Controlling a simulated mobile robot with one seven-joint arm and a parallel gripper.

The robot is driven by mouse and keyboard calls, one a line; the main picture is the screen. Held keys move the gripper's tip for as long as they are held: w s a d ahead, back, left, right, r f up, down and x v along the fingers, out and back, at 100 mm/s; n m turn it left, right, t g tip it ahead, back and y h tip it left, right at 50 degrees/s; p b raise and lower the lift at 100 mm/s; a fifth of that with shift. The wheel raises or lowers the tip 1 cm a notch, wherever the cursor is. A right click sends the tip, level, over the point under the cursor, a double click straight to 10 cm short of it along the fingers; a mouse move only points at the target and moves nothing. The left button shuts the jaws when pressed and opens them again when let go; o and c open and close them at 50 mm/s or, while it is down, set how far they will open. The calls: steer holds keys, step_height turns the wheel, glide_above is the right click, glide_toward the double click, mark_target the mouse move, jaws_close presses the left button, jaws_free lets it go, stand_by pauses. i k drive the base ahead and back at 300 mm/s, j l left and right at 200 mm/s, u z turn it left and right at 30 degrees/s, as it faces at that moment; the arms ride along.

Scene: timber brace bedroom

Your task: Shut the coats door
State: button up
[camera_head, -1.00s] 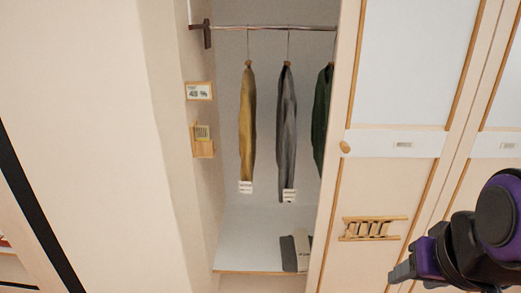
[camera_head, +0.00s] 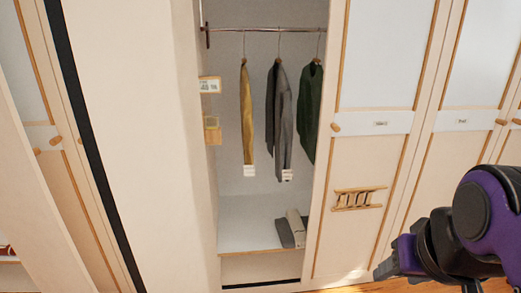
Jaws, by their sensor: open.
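An open wardrobe compartment shows in the middle of the head view, with a yellow coat (camera_head: 247,120), a grey coat (camera_head: 280,120) and a dark green coat (camera_head: 311,110) on a rail. A tall plain beige panel (camera_head: 140,130) stands at the left of the opening; it looks like the coats door swung open, but I cannot be sure. No handle shows on it. My gripper (camera_head: 385,268) is at the lower right, in front of the panelled door (camera_head: 345,230) right of the opening and apart from the beige panel. It is open, with its fingers hard to make out.
The right door has a round wooden knob (camera_head: 336,127), a label and a small wooden rack (camera_head: 358,198). More doors continue right. Folded items (camera_head: 292,232) lie on the compartment's white shelf (camera_head: 240,215). Another panel (camera_head: 35,190) stands at far left. Wooden floor (camera_head: 345,289) shows at bottom.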

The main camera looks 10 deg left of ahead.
mark_target(129, 67)
steer(key=k+j, duration=0.2)
steer(key=j, duration=0.15)
steer(key=k+j+z, duration=0.15)
steer(key=j, duration=0.25)
steer(key=k+j, duration=0.1)
steer(key=j, duration=0.3)
steer(key=k+j+z, duration=0.1)
steer(key=j, duration=0.3)
steer(key=j+z, duration=0.2)
steer(key=j, duration=2.1)
steer(key=k+z, duration=0.25)
steer(key=l+u, duration=0.25)
steer(key=i+l+u, duration=0.1)
steer(key=l+u, duration=0.2)
steer(key=i+j+z, duration=0.15)
steer(key=z, duration=0.15)
steer(key=i, duration=0.05)
